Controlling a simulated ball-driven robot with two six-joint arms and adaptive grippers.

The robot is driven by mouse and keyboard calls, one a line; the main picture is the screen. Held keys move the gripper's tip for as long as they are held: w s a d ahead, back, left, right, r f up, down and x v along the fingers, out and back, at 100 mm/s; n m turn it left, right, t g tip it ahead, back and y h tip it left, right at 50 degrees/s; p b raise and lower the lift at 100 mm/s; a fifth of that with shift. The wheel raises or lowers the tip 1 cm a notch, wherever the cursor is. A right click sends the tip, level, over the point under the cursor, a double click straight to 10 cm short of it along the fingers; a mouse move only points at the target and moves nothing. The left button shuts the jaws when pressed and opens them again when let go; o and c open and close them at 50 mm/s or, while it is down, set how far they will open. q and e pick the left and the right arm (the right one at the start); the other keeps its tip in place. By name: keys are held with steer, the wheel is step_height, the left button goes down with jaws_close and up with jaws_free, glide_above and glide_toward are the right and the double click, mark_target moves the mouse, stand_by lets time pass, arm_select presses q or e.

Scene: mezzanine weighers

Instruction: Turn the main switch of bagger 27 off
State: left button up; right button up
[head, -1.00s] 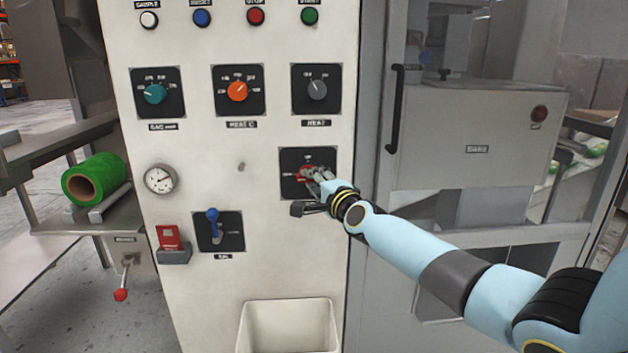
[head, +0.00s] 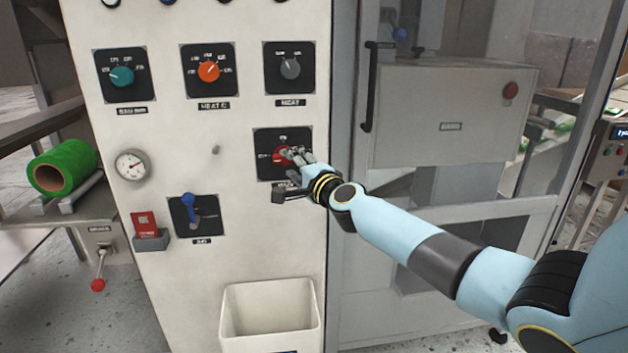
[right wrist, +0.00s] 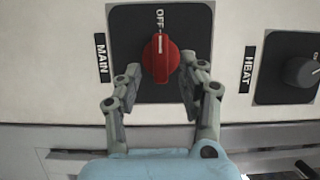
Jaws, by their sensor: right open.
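The main switch is a red rotary knob (right wrist: 161,60) on a black plate (head: 268,170) labelled MAIN. It also shows in the head view (head: 280,155), partly covered by my fingers. In the right wrist view its white pointer line points at the OFF mark. My right gripper (right wrist: 163,72) is open, with one finger on each side of the knob. The left finger is clear of it; the right fingertip looks very close, and I cannot tell whether it touches. In the head view the right gripper (head: 293,157) is at the switch. My left gripper is not in view.
Above the switch is the grey HEAT knob (head: 290,68), with orange (head: 209,72) and teal (head: 122,77) knobs to its left. A blue lever (head: 188,203) and red switch (head: 144,224) sit lower left. A white bin (head: 270,303) protrudes below. A door handle (head: 369,88) is at right.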

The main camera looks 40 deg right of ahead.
steer(key=s+a, duration=0.1)
steer(key=s, duration=0.8)
steer(key=shift+s+a, duration=0.3)
steer(key=shift+s, duration=0.05)
steer(key=s+a+f+n+g, duration=0.25)
steer(key=s+f, duration=0.45)
steer(key=f, duration=0.5)
steer(key=s+a+f+n+g+y+b, duration=0.1)
steer(key=s+f+n+g, duration=0.2)
steer(key=s+f, duration=0.55)
steer(key=s+a+f+n+g, duration=0.1)
steer(key=s+f+n+g, duration=0.2)
steer(key=f, duration=1.2)
steer(key=s+a+f+n+g, duration=0.1)
steer(key=s+f, duration=0.4)
steer(key=s, duration=0.6)
steer(key=s+a+f+n+g, duration=0.2)
steer(key=s+f+n+g, duration=0.2)
steer(key=s, duration=0.7)
steer(key=s+a+f+n+g+y, duration=0.1)
steer(key=s+a+f+n+g, duration=0.1)
steer(key=s+f+n, duration=0.4)
steer(key=s+g, duration=0.1)
steer(key=s, duration=0.4)
steer(key=shift+f, duration=0.25)
steer(key=shift+n+g, duration=0.25)
